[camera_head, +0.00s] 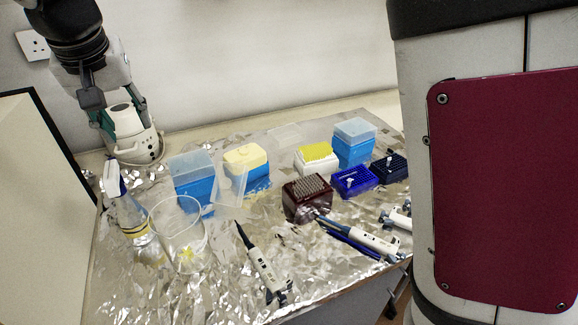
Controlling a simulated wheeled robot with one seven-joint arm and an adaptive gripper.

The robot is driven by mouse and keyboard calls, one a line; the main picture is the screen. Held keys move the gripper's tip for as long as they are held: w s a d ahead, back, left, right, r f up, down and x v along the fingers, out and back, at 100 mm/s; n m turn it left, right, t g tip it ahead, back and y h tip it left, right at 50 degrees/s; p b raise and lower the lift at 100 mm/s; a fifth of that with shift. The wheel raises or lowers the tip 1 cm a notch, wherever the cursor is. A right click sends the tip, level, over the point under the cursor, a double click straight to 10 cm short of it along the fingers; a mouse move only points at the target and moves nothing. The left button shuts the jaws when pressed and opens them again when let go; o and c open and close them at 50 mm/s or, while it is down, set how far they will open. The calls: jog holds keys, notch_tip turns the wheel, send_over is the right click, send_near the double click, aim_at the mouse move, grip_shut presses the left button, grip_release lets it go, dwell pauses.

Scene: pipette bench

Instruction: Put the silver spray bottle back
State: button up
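A spray bottle (131,218) stands upright at the left of the foil-covered bench, with a white and blue trigger head and a yellow band. Its body looks clear or silvery against the foil. No other spray bottle shows. My gripper (124,128) is at the upper left, pointing down, above and behind the spray bottle in the picture and apart from it. Its greenish fingers are spread, one on each side of a white device (139,148) at the bench's back left. I cannot tell whether they touch that device. The fingertips are partly hard to make out.
A clear beaker (180,236) stands just right of the bottle. Tip boxes in blue (194,188), yellow and dark red (307,206) fill the middle and back. Pipettes (262,266) lie at the front. A beige panel (40,210) borders the left. Foil at front left is clear.

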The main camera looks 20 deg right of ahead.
jog(key=s+d+r, duration=0.1)
jog(key=s+d, duration=0.5)
jog(key=d, duration=0.4)
jog(key=s+d+r, duration=0.1)
jog(key=s+d, duration=0.5)
jog(key=d, duration=0.5)
jog(key=s+d+f, duration=0.2)
jog(key=s+d, duration=0.1)
jog(key=s, duration=0.3)
jog(key=s+d+f, duration=0.3)
jog(key=s+d, duration=0.1)
jog(key=s, duration=0.2)
jog(key=shift+s+d+f+m+t, duration=0.3)
jog(key=shift+s+f+m+t, duration=0.05)
jog(key=shift+s+m+t, duration=0.05)
